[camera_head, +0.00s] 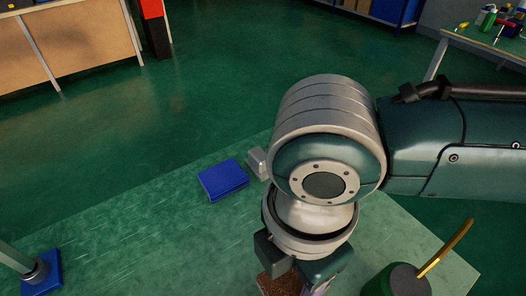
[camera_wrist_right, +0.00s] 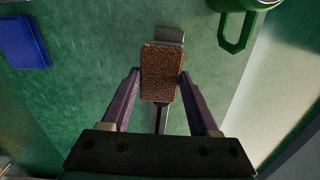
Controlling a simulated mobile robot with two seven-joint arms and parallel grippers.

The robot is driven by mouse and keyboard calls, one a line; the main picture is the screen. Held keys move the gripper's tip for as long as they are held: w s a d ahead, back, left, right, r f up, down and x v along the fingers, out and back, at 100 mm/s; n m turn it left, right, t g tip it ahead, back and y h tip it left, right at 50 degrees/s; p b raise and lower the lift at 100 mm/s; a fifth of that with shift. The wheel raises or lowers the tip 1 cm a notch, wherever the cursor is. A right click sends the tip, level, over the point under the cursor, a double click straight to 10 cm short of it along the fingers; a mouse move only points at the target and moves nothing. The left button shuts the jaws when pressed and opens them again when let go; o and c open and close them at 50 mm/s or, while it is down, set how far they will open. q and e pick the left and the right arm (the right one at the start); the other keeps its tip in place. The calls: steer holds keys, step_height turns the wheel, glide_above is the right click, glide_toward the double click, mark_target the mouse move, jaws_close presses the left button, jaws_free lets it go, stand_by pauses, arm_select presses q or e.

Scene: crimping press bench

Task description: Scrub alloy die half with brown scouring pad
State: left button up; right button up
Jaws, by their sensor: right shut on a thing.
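My right gripper (camera_wrist_right: 157,88) is shut on the brown scouring pad (camera_wrist_right: 162,70), with one finger on each side of it. The pad also shows at the bottom edge of the head view (camera_head: 275,285), partly cut off. In the wrist view, a grey metal piece (camera_wrist_right: 170,34) shows beyond and below the pad and looks like the alloy die half. The pad covers its middle, and I cannot tell whether they touch. In the head view, a small grey block (camera_head: 257,162) shows beside my arm; I cannot tell if it is the same piece. My left gripper is out of view.
A blue block (camera_head: 222,180) lies on the green bench (camera_head: 150,235); it also shows in the wrist view (camera_wrist_right: 22,38). A green mug (camera_head: 398,281) with a yellow-handled tool (camera_head: 448,246) stands at right. A blue base with a rod (camera_head: 42,275) stands at lower left.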

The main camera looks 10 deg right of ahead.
steer(key=shift+f, duration=0.3)
steer(key=shift+d, duration=0.15)
